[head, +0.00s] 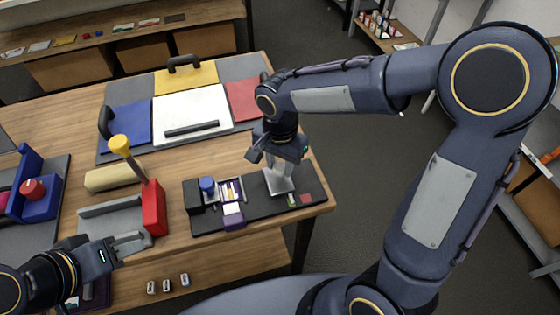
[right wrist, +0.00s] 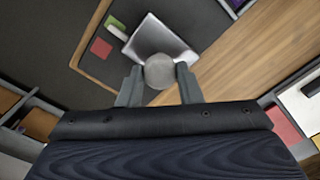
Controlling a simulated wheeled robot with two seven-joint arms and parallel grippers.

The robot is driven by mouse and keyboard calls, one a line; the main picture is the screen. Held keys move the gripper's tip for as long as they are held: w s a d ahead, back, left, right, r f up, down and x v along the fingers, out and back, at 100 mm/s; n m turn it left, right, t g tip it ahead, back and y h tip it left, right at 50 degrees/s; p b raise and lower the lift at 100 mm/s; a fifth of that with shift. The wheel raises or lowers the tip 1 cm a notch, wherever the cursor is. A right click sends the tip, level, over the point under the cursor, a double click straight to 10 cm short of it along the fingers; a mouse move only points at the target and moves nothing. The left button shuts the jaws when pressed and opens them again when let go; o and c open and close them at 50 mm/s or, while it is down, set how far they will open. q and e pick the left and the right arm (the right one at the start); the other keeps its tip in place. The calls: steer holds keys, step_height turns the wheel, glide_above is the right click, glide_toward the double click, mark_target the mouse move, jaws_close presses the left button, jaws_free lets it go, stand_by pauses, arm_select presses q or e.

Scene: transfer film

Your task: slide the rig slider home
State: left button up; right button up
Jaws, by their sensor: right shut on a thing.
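A dark rig board (head: 258,207) lies at the table's front right corner. On its right part is a silver slider plate (head: 279,182), which also shows in the right wrist view (right wrist: 163,38). A grey round knob (right wrist: 160,71) is at the plate's near edge in that view. My right gripper (head: 282,172) is shut on this knob, with a finger on each side of it. Small green (head: 292,200) and red (head: 306,198) patches are on the board beside the plate. My left gripper (head: 132,244) is low at the left, near a red block; its finger gap is unclear.
The board also carries a blue knob (head: 208,186), a slotted tray (head: 230,190) and a purple block (head: 233,216). A red block (head: 153,208) and a yellow-headed mallet (head: 120,145) stand left. A colored panel board (head: 190,108) lies behind.

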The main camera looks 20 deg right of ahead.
jaws_close()
steer(key=a, duration=0.5)
steer(key=shift+b, duration=0.4)
steer(key=o, duration=1)
jaws_free()
steer(key=shift+o, duration=0.2)
step_height(320, 180, up, 8)
steer(key=shift+f, duration=0.1)
